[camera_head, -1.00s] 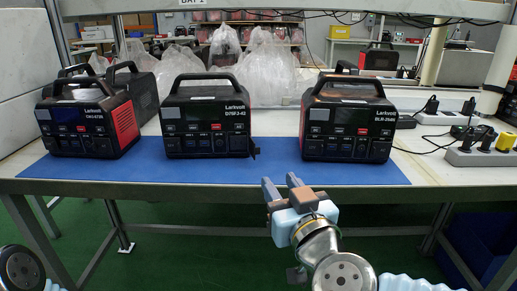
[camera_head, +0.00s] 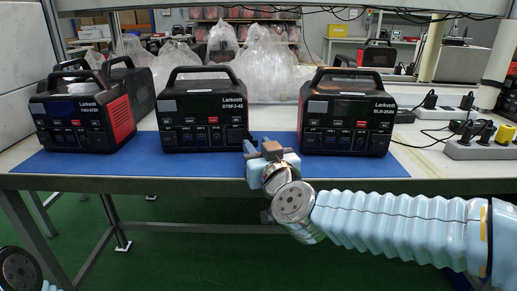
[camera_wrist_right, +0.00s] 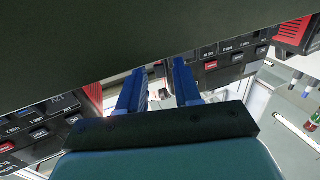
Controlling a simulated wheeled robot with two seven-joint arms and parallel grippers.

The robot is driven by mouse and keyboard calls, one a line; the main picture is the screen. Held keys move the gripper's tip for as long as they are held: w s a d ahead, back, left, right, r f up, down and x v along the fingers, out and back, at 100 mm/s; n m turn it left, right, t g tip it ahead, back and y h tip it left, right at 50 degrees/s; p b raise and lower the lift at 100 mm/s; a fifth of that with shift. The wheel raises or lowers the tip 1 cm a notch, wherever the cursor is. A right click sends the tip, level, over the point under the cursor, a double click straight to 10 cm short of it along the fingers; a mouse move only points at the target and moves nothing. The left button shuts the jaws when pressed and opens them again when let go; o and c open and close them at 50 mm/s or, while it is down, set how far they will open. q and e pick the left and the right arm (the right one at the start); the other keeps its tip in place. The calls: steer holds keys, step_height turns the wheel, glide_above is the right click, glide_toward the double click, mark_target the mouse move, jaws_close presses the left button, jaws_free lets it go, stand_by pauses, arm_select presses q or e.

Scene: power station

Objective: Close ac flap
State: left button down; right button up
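Three black Larkvolt power stations stand on a blue mat (camera_head: 90,166). They are the left one (camera_head: 84,112), the middle one (camera_head: 202,112) and the right one (camera_head: 346,115). My right gripper (camera_head: 261,147) is at the lower right corner of the middle station, by the gap before the right station. I cannot make out an AC flap there; the gripper covers that corner. In the right wrist view, the two blue fingers (camera_wrist_right: 157,85) are apart with nothing seen between them. Station fronts show on both sides of them. My left gripper is out of view.
The bench edge (camera_head: 160,184) runs below the mat. Power strips with plugs (camera_head: 482,147) and cables lie to the right of the stations. Clear plastic bags (camera_head: 265,70) stand behind. A dark surface (camera_wrist_right: 100,45) covers the top of the right wrist view.

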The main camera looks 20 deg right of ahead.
jaws_close()
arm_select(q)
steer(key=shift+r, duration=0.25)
arm_select(e)
steer(key=shift+a, duration=0.1)
